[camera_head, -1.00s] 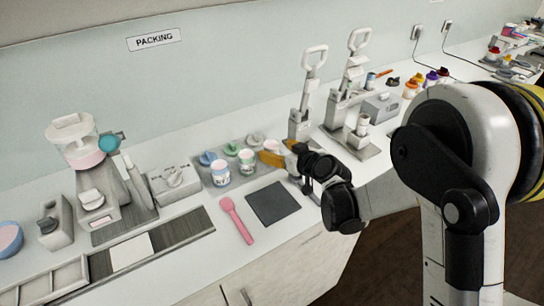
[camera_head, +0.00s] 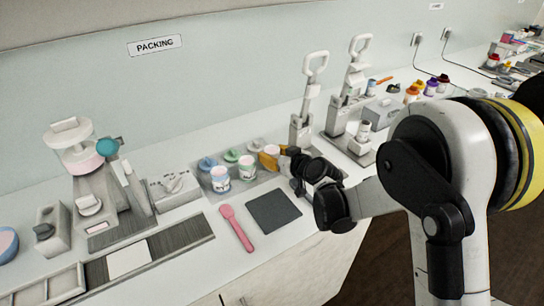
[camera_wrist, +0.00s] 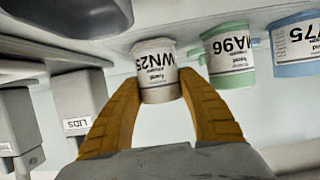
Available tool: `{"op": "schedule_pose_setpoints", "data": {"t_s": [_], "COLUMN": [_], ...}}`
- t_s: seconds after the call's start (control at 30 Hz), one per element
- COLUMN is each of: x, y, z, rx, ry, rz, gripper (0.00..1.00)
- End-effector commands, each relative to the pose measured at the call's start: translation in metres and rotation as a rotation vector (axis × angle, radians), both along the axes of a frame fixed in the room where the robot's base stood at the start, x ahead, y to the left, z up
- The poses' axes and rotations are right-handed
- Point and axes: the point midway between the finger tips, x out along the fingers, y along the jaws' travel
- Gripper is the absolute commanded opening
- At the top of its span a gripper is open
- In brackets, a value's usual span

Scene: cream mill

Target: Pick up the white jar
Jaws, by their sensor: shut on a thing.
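The white jar (camera_wrist: 157,70), with a label reading WN25, is between the two orange fingers of my gripper (camera_wrist: 158,84) in the wrist view, which looks upside down. The fingers are shut on its sides. In the head view the jar (camera_head: 272,150) is at the right end of a row of jars, mostly behind the orange fingers (camera_head: 267,160). Its base appears at the grey tray (camera_head: 206,187); I cannot tell whether it is clear of it.
A green-banded jar (camera_head: 246,166) and a blue-banded jar (camera_head: 220,178) stand beside it. Lids, including a blue one (camera_head: 207,161), lie behind. Capping presses (camera_head: 303,125) stand to the right. A dark mat (camera_head: 273,211) and pink spatula (camera_head: 236,228) lie in front.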

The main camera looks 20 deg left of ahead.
Motion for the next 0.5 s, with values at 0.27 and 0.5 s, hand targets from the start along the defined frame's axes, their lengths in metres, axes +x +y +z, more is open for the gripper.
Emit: {"op": "schedule_pose_setpoints", "data": {"t_s": [0.27, 0.5], "x": [0.0, 0.008], "y": [0.0, -0.057], "z": [0.043, 0.075], "rx": [0.0, 0.001], "ry": [0.0, 0.001], "rz": [0.0, -0.006], "gripper": [0.13, 0.13]}}
